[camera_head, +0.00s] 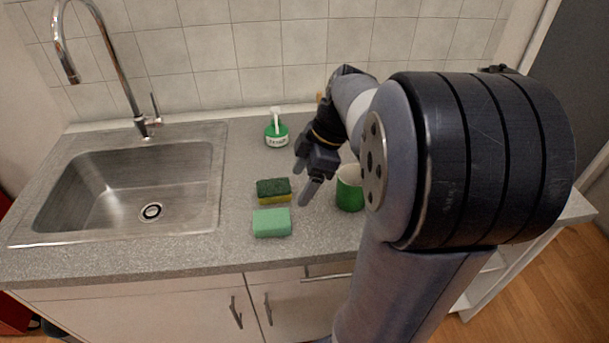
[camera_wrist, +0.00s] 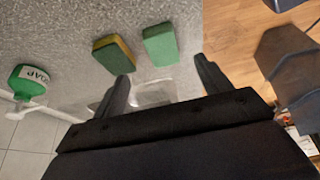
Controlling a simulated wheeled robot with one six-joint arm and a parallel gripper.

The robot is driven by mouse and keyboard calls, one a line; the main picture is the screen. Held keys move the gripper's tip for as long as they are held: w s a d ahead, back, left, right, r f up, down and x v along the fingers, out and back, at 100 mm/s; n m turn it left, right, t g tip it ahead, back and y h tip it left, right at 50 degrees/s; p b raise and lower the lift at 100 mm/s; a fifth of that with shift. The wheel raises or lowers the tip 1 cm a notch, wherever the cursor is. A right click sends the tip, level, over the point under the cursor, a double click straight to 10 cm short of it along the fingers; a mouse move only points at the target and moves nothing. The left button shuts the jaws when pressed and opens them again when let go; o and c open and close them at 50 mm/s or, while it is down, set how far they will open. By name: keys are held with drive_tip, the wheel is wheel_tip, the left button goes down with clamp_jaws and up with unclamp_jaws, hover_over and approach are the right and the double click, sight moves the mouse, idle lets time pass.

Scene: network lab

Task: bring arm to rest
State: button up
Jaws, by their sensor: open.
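My gripper (camera_head: 305,178) hangs above the counter on my bent arm, its fingers pointing down and to the left. It is to the right of the sponges and apart from them. In the wrist view the two fingers of my gripper (camera_wrist: 162,77) stand wide apart, with nothing held between them. My large dark arm joint hides the right part of the counter in the head view.
The grey counter (camera_head: 243,190) bears a green-yellow sponge (camera_head: 274,191), a light green sponge (camera_head: 272,223), a green soap bottle (camera_head: 277,131) and a green container (camera_head: 349,190) close by my gripper. A sink (camera_head: 185,190) with a tall tap (camera_head: 118,75) is left.

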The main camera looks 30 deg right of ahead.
sight(281, 216)
drive_tip(key=shift+d+r, duration=0.1)
drive_tip(key=shift+r, duration=0.2)
drive_tip(key=x, duration=1.2)
drive_tip(key=shift+f, duration=0.1)
drive_tip(key=shift+w+r, duration=0.1)
drive_tip(key=shift+r, duration=1.65)
